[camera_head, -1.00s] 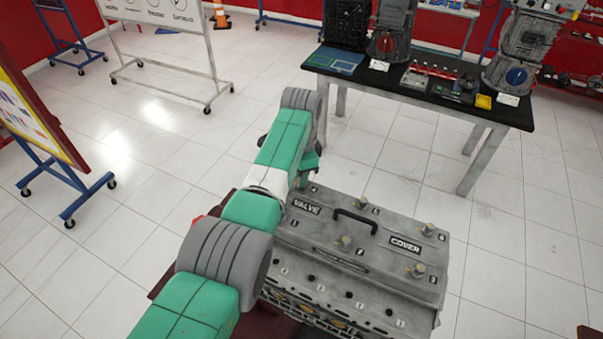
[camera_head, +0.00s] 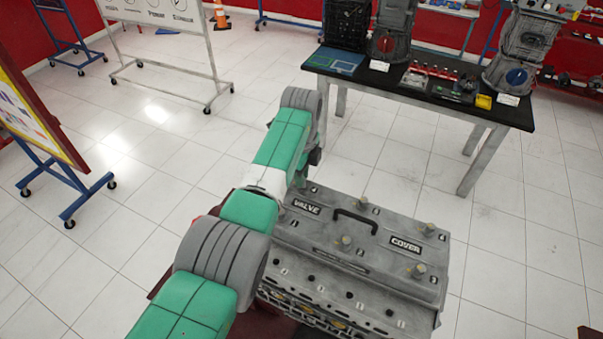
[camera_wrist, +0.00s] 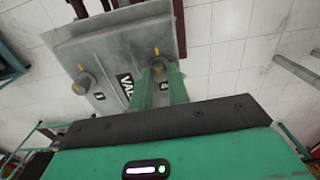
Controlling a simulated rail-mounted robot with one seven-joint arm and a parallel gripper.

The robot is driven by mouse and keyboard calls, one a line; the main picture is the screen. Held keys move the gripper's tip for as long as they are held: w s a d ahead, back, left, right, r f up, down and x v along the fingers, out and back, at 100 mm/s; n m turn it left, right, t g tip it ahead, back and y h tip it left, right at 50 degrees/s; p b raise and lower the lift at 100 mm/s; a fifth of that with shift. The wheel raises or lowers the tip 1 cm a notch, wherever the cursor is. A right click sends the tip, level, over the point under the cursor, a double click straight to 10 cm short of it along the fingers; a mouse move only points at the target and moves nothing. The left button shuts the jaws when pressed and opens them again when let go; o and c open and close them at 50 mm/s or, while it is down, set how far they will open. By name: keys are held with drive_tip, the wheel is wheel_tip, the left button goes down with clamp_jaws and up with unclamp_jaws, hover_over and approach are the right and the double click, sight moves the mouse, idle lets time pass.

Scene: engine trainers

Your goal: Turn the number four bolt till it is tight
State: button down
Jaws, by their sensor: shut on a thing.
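The grey valve cover (camera_head: 322,233) lies on the engine, with several upright bolts and small number labels. In the wrist view, my gripper (camera_wrist: 160,82) has its green fingers shut on a bolt (camera_wrist: 158,69) at the cover's end. The number beside this bolt is partly hidden and too blurred to read surely. A yellow mark on the cover stands beside the bolt, with yellow on its head too. Another bolt (camera_wrist: 85,83) stands free to its left. In the head view, my arm hides the gripped bolt and most of my gripper.
A black handle (camera_head: 356,217) rises from the middle of the cover, with free bolts (camera_head: 345,241) around it. A table (camera_head: 455,103) with engine parts stands behind. A whiteboard (camera_head: 165,40) and a poster stand (camera_head: 45,130) are at left. Open floor lies between.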

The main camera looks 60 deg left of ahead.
drive_tip(key=shift+r, duration=0.1)
idle(0.3)
drive_tip(key=c, duration=1.3)
unclamp_jaws()
drive_tip(key=shift+c, duration=0.2)
wheel_tip(320, 180, up, 8)
drive_tip(key=shift+f, duration=0.15)
